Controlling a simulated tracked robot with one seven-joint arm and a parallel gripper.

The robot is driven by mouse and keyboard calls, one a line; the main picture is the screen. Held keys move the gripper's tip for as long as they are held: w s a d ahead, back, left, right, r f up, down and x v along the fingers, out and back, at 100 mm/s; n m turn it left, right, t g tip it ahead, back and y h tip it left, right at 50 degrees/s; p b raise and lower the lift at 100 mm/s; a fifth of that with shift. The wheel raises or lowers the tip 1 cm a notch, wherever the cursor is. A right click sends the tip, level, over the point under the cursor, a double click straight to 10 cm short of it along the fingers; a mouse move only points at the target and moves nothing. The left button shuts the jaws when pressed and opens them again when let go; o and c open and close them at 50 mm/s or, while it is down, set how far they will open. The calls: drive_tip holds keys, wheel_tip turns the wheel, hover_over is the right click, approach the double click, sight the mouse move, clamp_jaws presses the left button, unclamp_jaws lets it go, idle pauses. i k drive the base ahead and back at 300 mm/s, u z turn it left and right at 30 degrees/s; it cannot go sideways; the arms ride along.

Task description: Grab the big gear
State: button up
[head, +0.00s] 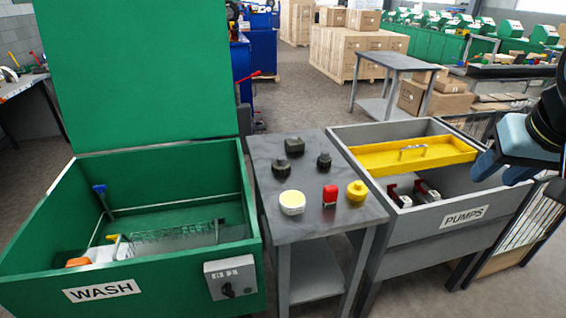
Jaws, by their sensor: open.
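No thing in the head view is clearly a big gear. On the grey metal table (325,222) stand several small parts. A dark round part with a raised top (281,169) is at the left, and a similar, smaller-looking dark part (324,161) is to its right. Both could be gears; their teeth are too small to make out. A dark block (294,146) stands behind them. My gripper (498,171) is at the right edge, above the right side of the grey PUMPS bin, open and apart from the table's parts. Part of it is cut off by the frame.
A cream-topped round part (292,203), a red block (330,196) and a yellow round part (357,191) stand at the table's front. The green WASH bin (175,282) with its raised lid is left. The PUMPS bin (415,228) holds a yellow tray (440,150).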

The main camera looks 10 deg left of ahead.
sight(281, 167)
drive_tip(key=u, duration=0.05)
drive_tip(key=i, duration=0.85)
drive_tip(key=z, duration=0.1)
